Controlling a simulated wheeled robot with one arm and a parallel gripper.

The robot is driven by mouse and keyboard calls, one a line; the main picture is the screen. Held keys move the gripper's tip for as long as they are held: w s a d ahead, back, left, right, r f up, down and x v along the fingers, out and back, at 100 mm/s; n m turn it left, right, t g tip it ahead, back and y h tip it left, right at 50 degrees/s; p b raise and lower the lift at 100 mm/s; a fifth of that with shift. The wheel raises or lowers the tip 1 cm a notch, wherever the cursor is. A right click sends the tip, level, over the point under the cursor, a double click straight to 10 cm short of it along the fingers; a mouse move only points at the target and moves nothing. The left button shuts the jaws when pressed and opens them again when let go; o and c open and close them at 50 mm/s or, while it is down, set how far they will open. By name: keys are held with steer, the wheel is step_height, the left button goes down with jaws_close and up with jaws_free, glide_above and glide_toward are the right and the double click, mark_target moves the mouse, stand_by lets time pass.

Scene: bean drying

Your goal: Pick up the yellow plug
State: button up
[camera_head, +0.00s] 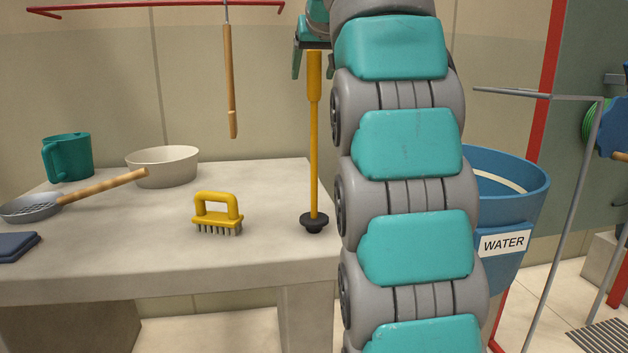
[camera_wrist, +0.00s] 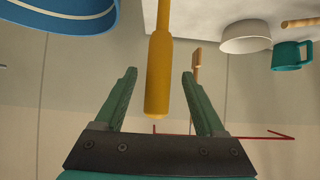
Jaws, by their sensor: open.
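The yellow plug (camera_head: 314,140) is a long yellow rod with a thicker handle at the top and a black stopper at the bottom. It stands upright near the table's right edge in the head view. My gripper (camera_head: 311,70) is at the top of the handle, partly hidden by my arm. In the wrist view the open fingers of my gripper (camera_wrist: 158,76) lie on either side of the plug's handle (camera_wrist: 158,70), with a visible gap on both sides. The stopper is out of sight there.
The table (camera_head: 130,240) holds a yellow brush (camera_head: 218,212), a white bowl (camera_head: 163,167), a teal jug (camera_head: 68,158), a strainer (camera_head: 30,207) and a dark blue pad (camera_head: 15,246). A wooden-handled tool (camera_head: 229,80) hangs from a red rack (camera_head: 150,9). A blue water bucket (camera_head: 510,215) is at right.

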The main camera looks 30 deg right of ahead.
steer(key=x, duration=0.4)
steer(key=shift+d+f, duration=0.15)
steer(key=shift+f, duration=0.1)
jaws_close()
stand_by(0.4)
stand_by(0.8)
